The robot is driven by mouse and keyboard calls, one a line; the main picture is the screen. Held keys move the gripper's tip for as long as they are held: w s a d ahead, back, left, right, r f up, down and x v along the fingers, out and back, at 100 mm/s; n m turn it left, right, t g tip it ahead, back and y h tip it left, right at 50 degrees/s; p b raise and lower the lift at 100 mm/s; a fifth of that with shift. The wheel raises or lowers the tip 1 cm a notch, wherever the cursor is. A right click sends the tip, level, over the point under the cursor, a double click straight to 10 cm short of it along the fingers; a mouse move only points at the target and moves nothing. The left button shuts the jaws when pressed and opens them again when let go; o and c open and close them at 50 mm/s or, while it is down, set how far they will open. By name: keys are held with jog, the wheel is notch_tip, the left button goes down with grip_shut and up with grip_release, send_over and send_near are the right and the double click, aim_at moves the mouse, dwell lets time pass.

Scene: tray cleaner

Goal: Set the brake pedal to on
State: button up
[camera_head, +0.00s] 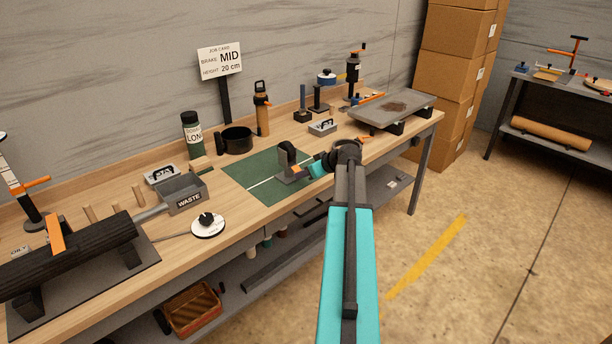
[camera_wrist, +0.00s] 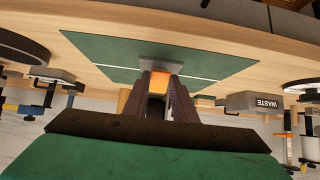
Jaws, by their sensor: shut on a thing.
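A grey device with a dark upright block (camera_head: 287,155) stands on the green mat (camera_head: 240,173). A small orange part shows low on its near side, and it is likely the brake pedal, though no label shows. My gripper (camera_head: 303,171) reaches to it from the right, low over the mat. In the wrist view my gripper (camera_wrist: 160,80) is shut on the orange part (camera_wrist: 154,98), with a grey plate (camera_wrist: 160,64) just beyond the fingertips. The fingers hide most of the orange part, so its setting cannot be told.
A job card (camera_head: 220,61) reads brake MID, height 20 cm. A grey tray (camera_head: 372,112) stands right. The mat's left half is clear.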

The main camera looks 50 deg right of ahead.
dwell(0.3)
jog(key=o, duration=1.1)
jog(key=shift+c, duration=0.2)
jog(key=shift+s, duration=0.1)
jog(key=b+v, duration=0.2)
jog(key=v, duration=1.1)
jog(key=shift+s+r, duration=0.2)
jog(key=shift+s, duration=0.05)
